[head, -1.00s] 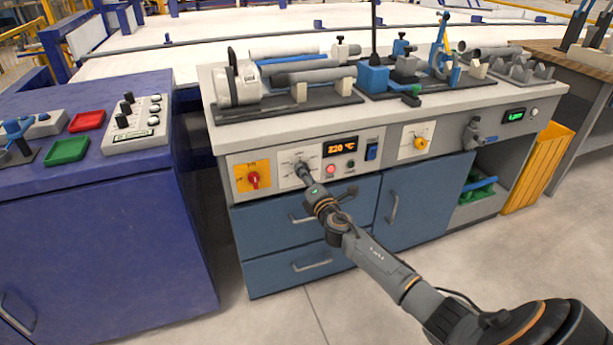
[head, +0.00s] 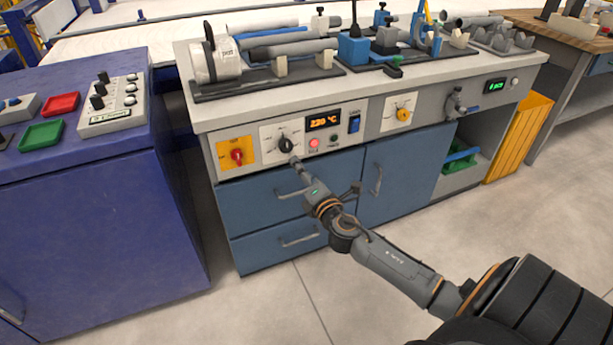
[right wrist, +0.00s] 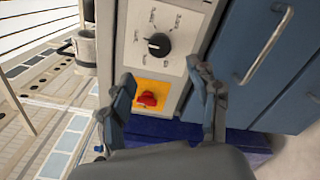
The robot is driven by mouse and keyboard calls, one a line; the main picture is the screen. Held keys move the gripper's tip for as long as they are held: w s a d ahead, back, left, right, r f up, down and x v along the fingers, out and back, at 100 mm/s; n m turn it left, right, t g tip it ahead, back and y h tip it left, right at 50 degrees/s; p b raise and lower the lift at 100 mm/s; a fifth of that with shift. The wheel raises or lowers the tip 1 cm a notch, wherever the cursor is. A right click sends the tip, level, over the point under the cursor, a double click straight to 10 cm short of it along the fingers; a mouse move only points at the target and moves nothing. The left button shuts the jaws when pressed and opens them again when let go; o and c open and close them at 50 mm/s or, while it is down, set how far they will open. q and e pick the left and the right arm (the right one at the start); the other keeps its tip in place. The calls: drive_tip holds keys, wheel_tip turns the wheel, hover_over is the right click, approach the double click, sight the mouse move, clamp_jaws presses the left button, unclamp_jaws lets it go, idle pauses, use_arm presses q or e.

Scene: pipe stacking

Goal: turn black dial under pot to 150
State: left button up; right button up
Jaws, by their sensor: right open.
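The black dial (head: 286,145) sits on a white plate on the bench's front panel, below the silver pot (head: 214,60). In the right wrist view the dial (right wrist: 158,46) shows beyond my fingers, with small printed marks around it that I cannot read. My right gripper (head: 297,164) is just in front of and below the dial in the head view. The orange display (head: 322,121) appears to read 220 °C. My left gripper is not in view.
A red knob on a yellow plate (head: 237,155) is left of the dial. A red lit button (head: 314,143) and a blue switch (head: 354,123) are to its right. Blue drawers (head: 262,200) with protruding handles are below. A blue cabinet (head: 90,200) stands at left.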

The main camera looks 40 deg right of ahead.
drive_tip(key=shift+v, duration=1.1)
